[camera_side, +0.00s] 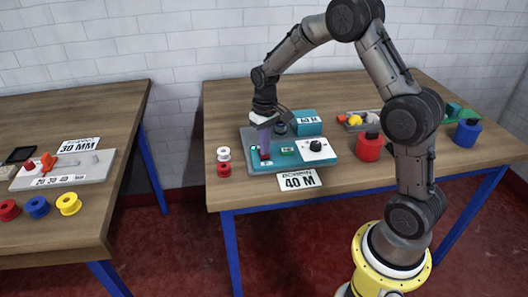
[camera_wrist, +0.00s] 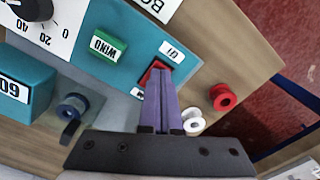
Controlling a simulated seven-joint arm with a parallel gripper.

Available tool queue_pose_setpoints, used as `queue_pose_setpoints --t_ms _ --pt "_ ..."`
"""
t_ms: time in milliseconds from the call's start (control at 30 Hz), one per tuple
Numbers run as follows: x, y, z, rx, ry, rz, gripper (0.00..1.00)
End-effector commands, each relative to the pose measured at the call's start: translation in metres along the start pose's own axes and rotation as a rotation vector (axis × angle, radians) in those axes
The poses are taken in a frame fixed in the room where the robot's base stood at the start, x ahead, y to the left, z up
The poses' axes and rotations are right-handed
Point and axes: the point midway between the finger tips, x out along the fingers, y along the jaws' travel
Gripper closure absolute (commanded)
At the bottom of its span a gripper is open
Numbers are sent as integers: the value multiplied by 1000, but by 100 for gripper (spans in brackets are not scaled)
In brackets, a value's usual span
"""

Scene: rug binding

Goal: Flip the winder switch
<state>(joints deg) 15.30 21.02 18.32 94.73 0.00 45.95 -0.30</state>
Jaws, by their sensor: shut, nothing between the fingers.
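The winder is a teal panel (camera_wrist: 135,25) on a grey base (camera_side: 250,140), on the right-hand table. Its red switch (camera_wrist: 149,74) is partly hidden behind my fingertips in the wrist view. A green WIND button (camera_wrist: 108,45) and a dial with a black knob (camera_wrist: 34,8) are on the same panel. My gripper (camera_side: 265,157) has purple fingers, shut and empty, pointing down at the switch end of the panel. In the wrist view, its fingertips (camera_wrist: 161,72) overlap the switch; I cannot tell whether they touch it. The switch's position is unclear.
A white bobbin (camera_side: 223,153) and a red bobbin (camera_side: 224,169) stand left of the winder. A teal block (camera_side: 305,122) and a dark blue bobbin (camera_wrist: 72,107) are behind the panel. A red container (camera_side: 369,147) stands to the right. A 40 M card (camera_side: 299,181) lies in front.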

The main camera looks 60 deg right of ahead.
Motion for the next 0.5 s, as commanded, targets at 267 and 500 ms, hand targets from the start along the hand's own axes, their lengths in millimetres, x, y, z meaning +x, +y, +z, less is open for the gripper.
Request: queue_pose_setpoints --t_ms 267,500 --pt "4 0 0 0 -1 0 100" --pt "4 0 0 0 1 0 100"
